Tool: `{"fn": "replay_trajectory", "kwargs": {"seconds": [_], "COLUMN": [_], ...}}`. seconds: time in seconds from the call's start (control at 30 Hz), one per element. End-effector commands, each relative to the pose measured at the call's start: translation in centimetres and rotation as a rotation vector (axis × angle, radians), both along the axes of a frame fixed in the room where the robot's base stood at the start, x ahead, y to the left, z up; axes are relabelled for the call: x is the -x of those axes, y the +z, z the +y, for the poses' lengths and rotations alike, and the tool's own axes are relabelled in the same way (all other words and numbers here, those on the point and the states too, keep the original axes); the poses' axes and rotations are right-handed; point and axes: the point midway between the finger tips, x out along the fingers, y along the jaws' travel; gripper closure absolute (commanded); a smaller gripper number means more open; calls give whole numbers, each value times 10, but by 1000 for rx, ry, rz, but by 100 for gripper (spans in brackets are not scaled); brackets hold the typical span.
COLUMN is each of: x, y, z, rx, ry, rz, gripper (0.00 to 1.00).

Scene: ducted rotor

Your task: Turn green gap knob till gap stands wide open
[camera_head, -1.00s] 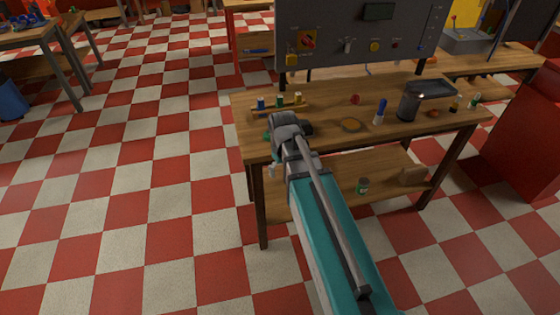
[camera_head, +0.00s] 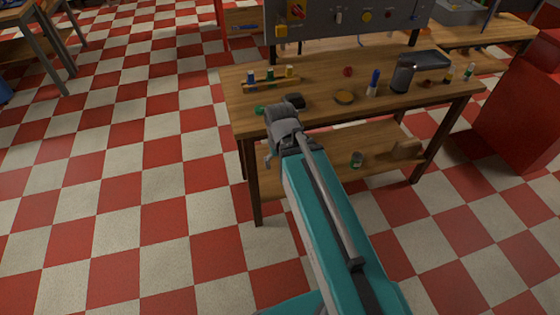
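A small green piece (camera_head: 260,110) shows at the front left edge of the wooden table, just left of my arm's end. It may be the green gap knob, but it is too small to be sure. A dark rounded object (camera_head: 294,101) sits right of it, behind my wrist, partly hidden. I cannot make out a gap.
The table (camera_head: 322,112) carries a wooden rack (camera_head: 270,84) with coloured-capped items, an orange-brown dish (camera_head: 344,97), a blue-topped marker (camera_head: 374,83) and a dark canister (camera_head: 402,76). A grey panel (camera_head: 352,22) stands behind. Checkered floor is free at left.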

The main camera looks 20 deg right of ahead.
Motion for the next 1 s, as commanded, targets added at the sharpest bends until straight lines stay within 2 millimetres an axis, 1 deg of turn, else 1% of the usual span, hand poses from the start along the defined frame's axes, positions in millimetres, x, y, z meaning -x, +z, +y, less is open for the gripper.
{"fn": "replay_trajectory", "kwargs": {"seconds": [0.17, 1.0], "x": [8, 6], "y": [0, 0], "z": [0, 0], "rx": [0, 0], "ry": [-28, -28], "rz": [0, 0], "gripper": [5, 5]}}
